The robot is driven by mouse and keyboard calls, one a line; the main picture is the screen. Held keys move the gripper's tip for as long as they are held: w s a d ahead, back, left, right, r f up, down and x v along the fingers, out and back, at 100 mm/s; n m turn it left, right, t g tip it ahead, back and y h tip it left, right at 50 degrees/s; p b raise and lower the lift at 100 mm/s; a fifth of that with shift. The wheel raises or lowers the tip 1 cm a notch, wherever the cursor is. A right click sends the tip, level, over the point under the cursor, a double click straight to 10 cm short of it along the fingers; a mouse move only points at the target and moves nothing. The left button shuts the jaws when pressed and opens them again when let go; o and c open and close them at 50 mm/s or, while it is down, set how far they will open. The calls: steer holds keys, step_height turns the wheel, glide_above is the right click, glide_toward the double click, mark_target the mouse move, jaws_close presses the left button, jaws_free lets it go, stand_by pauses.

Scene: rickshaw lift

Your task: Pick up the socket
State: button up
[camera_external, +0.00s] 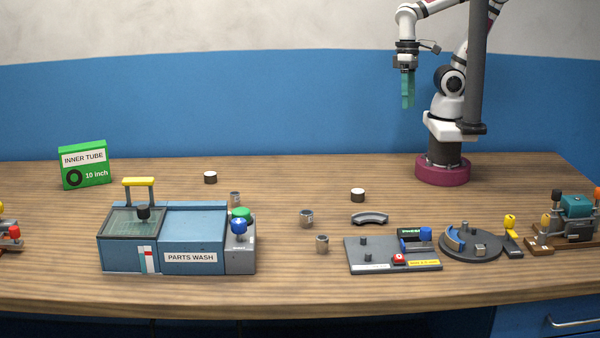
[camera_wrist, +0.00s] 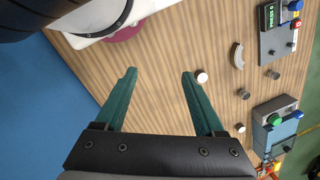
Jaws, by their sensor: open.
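My gripper (camera_external: 407,104) hangs high above the table at the back right, in front of my base, fingers pointing down. In the wrist view my gripper (camera_wrist: 159,74) has its two teal fingers apart with nothing between them. Several short cylinders stand on the table, and I cannot tell which is the socket. Metallic ones are a cylinder (camera_external: 306,219) in the middle, another (camera_external: 322,245) nearer the front, and one (camera_external: 235,198) behind the parts washer. Two dark, white-topped cylinders stand farther back, one at right (camera_external: 358,196) and one at left (camera_external: 210,178).
The blue parts washer (camera_external: 195,263) stands at front left. A grey fixture plate (camera_external: 370,262), a round turntable (camera_external: 470,250) and a curved grey piece (camera_external: 370,218) are at front right. A green inner tube box (camera_external: 84,165) stands at back left. The table's back middle is clear.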

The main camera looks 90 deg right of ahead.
steer(key=w+d+f+n+h, duration=0.1)
steer(key=w+f+n+h, duration=0.1)
steer(key=w+n+h, duration=0.7)
steer(key=n+t+y, duration=0.8)
steer(key=n+t, duration=0.6)
steer(key=n, duration=1.9)
glide_above(328, 249)
steer(key=s+d, duration=0.1)
steer(key=s, duration=1.3)
step_height(328, 249, down, 13)
steer(key=shift+d+r, duration=0.1)
steer(key=shift+r, duration=0.05)
steer(key=shift+n+y, duration=0.3)
steer(key=x, duration=1)
steer(key=f+x, duration=0.1)
steer(key=x, duration=0.4)
steer(key=shift+d, duration=0.15)
jaws_close()
